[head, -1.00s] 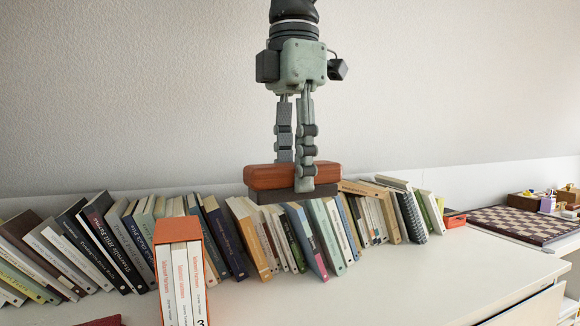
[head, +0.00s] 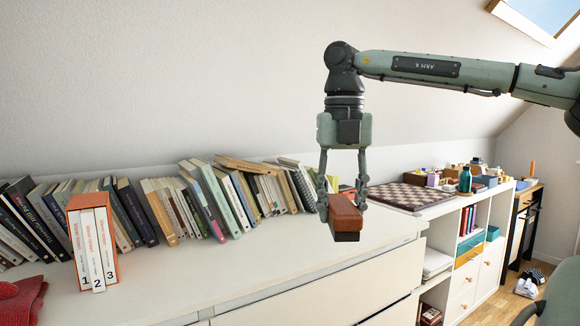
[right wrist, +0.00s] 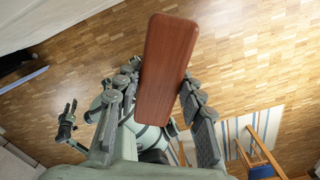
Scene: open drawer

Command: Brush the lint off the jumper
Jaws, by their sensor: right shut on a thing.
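My right gripper (head: 343,196) is shut on a brush with a reddish-brown wooden back (head: 346,210) and a dark underside. It holds the brush in the air, in front of the row of books in the head view. In the right wrist view the brush's wooden back (right wrist: 166,70) is between the fingers. A red knitted thing, likely the jumper (head: 22,298), shows in part at the lower left of the head view, on the white dresser top (head: 190,285). The frame edge cuts it off, and no lint can be made out. My left gripper is not in the head view.
Several books (head: 215,205) lean in a row along the wall. An orange slipcase (head: 92,240) with three volumes stands in front of them. A chessboard (head: 410,196) and a bottle (head: 465,180) are on the right.

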